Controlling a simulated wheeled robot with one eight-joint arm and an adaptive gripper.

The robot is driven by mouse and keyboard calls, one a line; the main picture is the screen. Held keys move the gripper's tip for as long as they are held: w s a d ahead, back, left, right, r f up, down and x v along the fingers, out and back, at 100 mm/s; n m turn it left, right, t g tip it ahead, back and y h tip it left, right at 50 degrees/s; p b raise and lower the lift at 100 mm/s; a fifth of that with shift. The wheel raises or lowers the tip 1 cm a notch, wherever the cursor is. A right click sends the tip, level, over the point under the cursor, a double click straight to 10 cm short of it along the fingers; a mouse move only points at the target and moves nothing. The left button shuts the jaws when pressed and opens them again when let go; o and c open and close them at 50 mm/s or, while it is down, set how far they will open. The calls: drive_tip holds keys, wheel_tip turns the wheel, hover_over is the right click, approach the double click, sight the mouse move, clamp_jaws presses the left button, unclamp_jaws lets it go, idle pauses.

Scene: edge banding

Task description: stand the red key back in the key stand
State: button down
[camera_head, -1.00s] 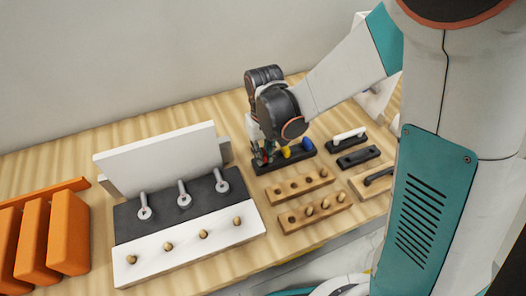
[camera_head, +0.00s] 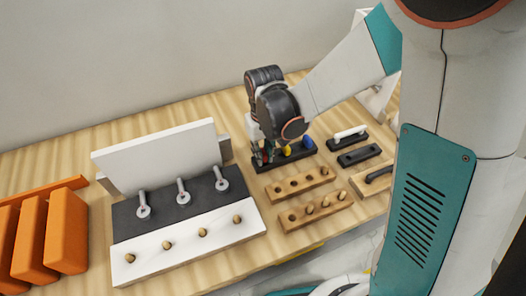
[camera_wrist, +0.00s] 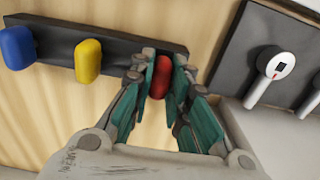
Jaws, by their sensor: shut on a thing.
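The red key (camera_wrist: 160,77) is between my gripper's fingers (camera_wrist: 160,85) in the wrist view, and the fingers are shut on it. It is at the end of the black key stand (camera_wrist: 117,46), beside the yellow key (camera_wrist: 88,61) and the blue key (camera_wrist: 17,47). In the head view my gripper (camera_head: 262,155) is low over the left end of the stand (camera_head: 298,157). The red key's lower end is hidden, so I cannot tell how deep it sits in the stand.
A panel with silver cam levers (camera_head: 183,192) and wooden knobs stands left of the stand. Two wooden peg blocks (camera_head: 300,183) lie in front. Black holders (camera_head: 359,155) are to the right. Orange blocks (camera_head: 67,237) are at the far left.

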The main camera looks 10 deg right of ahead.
idle(0.3)
drive_tip(key=c, duration=1.4)
unclamp_jaws()
drive_tip(key=shift+c, duration=0.2)
drive_tip(key=shift+r, duration=0.15)
drive_tip(key=shift+r+p, duration=1.7)
drive_tip(key=shift+r, duration=0.65)
